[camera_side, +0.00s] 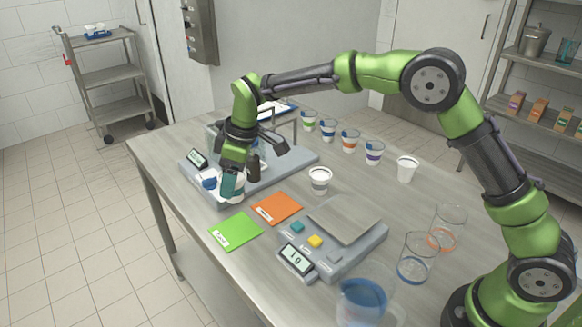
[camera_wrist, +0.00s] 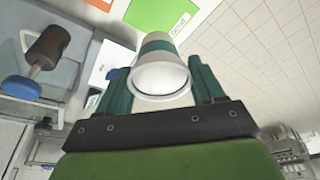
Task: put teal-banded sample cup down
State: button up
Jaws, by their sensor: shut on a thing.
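The sample cup (camera_wrist: 160,80), white with a teal band, sits between the two teal fingers of my gripper (camera_wrist: 160,88) in the wrist view, its open round mouth facing the camera. In the side view my gripper (camera_side: 233,172) points down and the cup (camera_side: 232,187) shows low between its fingers. The cup is at the front edge of the grey filler base (camera_side: 290,165), beside a blue round part. I cannot tell whether its bottom touches anything. A green card (camera_side: 235,231) and an orange card (camera_side: 277,208) lie flat on the table nearby.
A scale (camera_side: 345,222) with buttons and a display stands right of the cards. A white cup (camera_side: 320,180) stands behind it. Several banded cups line the back, with a plain white cup (camera_side: 406,168). Clear beakers (camera_side: 416,258) and a blue-filled jug (camera_side: 362,302) stand front right.

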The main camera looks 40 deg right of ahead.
notch_tip(320, 180, down, 10)
jog(key=shift+r, duration=0.2)
jog(key=shift+f, duration=0.1)
dwell(0.3)
jog(key=o, duration=1.1)
